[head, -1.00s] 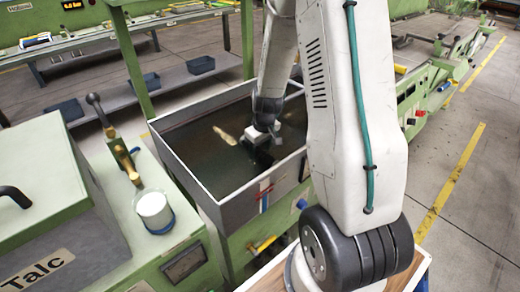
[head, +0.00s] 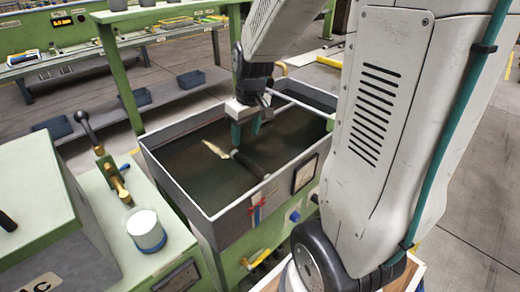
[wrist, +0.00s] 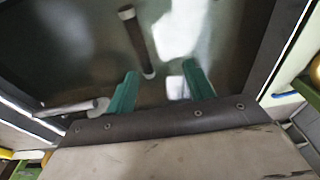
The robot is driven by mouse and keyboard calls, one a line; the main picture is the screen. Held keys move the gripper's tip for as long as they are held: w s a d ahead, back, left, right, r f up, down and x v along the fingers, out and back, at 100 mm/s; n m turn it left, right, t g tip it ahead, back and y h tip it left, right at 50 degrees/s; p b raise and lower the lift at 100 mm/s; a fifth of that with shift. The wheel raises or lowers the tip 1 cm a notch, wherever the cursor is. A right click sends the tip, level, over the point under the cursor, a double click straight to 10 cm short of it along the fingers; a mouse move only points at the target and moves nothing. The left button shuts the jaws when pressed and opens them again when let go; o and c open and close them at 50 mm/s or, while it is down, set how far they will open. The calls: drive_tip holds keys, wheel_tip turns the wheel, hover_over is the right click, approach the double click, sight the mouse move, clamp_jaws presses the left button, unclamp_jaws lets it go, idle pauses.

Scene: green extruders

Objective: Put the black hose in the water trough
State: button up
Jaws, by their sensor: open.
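The black hose (head: 248,163) is a short dark cylinder lying inside the grey-walled water trough (head: 168,185). In the wrist view the hose (wrist: 137,42) lies beyond my fingertips, touching neither, with a pale ring at its near end. My gripper (head: 246,133) is over the far side of the trough, with its two teal fingers apart and nothing between them. The open fingers also show in the wrist view (wrist: 160,85). The trough holds dark water with a bright streak, probably a reflection. I cannot tell how deep the hose sits.
A white cup (head: 146,230) and a brass lever valve (head: 112,178) stand on the green machine left of the trough. Behind is a green bench with dark bins (head: 190,80) on its lower shelf. Red and blue handles (head: 257,208) are on the trough's front.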

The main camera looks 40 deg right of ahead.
drive_tip(key=s+a+r, duration=0.5)
drive_tip(key=s+a, duration=0.1)
drive_tip(key=s, duration=0.3)
drive_tip(key=s+a+r, duration=0.5)
drive_tip(key=s+r, duration=0.1)
drive_tip(key=s, duration=0.4)
drive_tip(key=shift+s+a, duration=0.25)
drive_tip(key=shift+a, duration=0.15)
